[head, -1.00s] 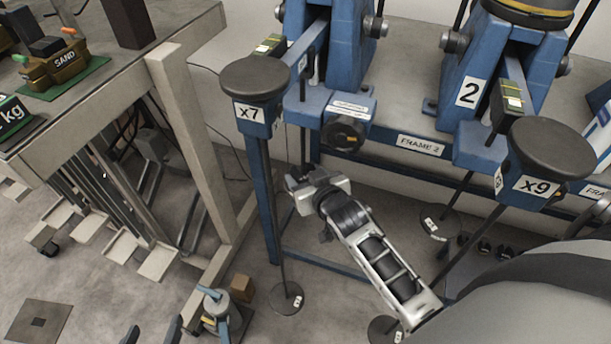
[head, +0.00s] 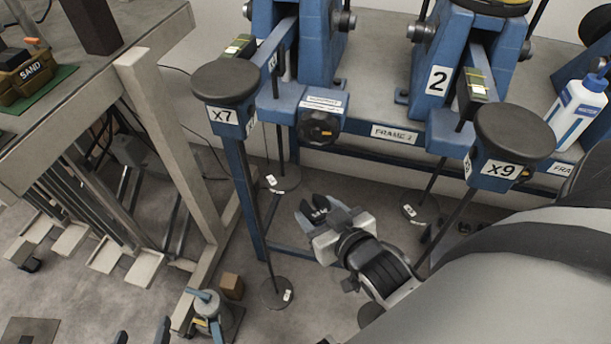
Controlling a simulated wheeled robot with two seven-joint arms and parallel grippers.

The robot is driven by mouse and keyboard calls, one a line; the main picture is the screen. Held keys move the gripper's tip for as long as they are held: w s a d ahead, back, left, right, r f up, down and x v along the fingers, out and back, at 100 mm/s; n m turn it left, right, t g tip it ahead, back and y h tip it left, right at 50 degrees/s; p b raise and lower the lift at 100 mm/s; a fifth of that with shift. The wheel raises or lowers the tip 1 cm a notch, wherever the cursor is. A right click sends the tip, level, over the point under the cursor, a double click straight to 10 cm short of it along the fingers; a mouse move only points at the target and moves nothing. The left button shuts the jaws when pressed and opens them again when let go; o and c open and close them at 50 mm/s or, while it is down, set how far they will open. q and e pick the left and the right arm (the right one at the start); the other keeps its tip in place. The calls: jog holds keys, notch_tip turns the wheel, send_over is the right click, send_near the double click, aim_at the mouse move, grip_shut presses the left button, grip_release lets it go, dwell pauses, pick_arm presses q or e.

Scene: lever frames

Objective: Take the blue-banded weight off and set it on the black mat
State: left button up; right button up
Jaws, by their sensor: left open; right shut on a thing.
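I cannot make out a blue-banded weight or a clear black mat in the head view. A dark weight with a yellow band (head: 500,6) sits at the top edge on the frame marked 2. My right gripper (head: 321,206) is low in front of the frames, between the x7 post and the x9 post. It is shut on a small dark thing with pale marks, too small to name. Only the tips of my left gripper (head: 141,335) show at the bottom edge. They are apart with nothing between them.
The x7 post (head: 224,82) and x9 post (head: 514,135) stand before the blue frames. A white-and-blue bottle (head: 578,112) stands at right. The bench (head: 120,75) at left holds a SAND block (head: 30,75) on a green mat. A dark square (head: 28,330) lies on the floor.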

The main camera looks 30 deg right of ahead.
aim_at(323, 218)
jog(key=s, duration=0.2)
jog(key=shift+s+a+r, duration=0.1)
jog(key=shift+s, duration=0.3)
jog(key=shift+s+r, duration=0.1)
jog(key=shift+s, duration=0.15)
jog(key=shift+r+p, duration=0.35)
jog(key=shift+p, duration=0.4)
jog(key=shift+s, duration=0.15)
